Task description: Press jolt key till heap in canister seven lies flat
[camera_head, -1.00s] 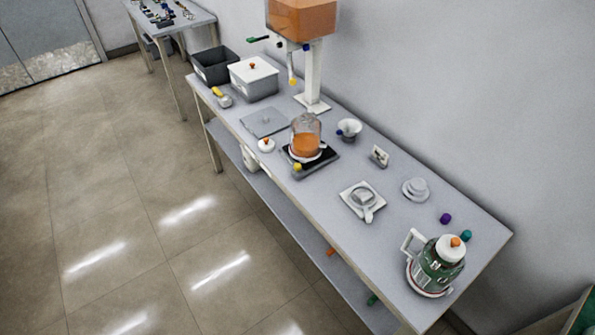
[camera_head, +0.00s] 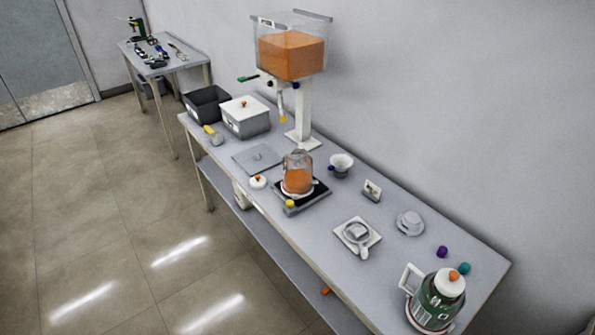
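A clear glass canister (camera_head: 297,176) with orange fill stands upright on a black base (camera_head: 317,194) near the middle of the bench. No number is legible on it, and I cannot tell whether the fill's top is heaped or flat. A yellow knob (camera_head: 291,204) sits at the base's front corner; I cannot tell whether it is the jolt key. Behind, a clear hopper (camera_head: 291,50) holding orange material stands on a white post. Neither of my grippers is in view.
A white-lidded bin (camera_head: 245,117) and dark bin (camera_head: 207,104) stand at the bench's far left end. A grey lid (camera_head: 257,158) lies before them. A white dish (camera_head: 357,236), small cup (camera_head: 341,164) and green jug (camera_head: 437,301) stand along the bench. The floor (camera_head: 110,220) left is clear.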

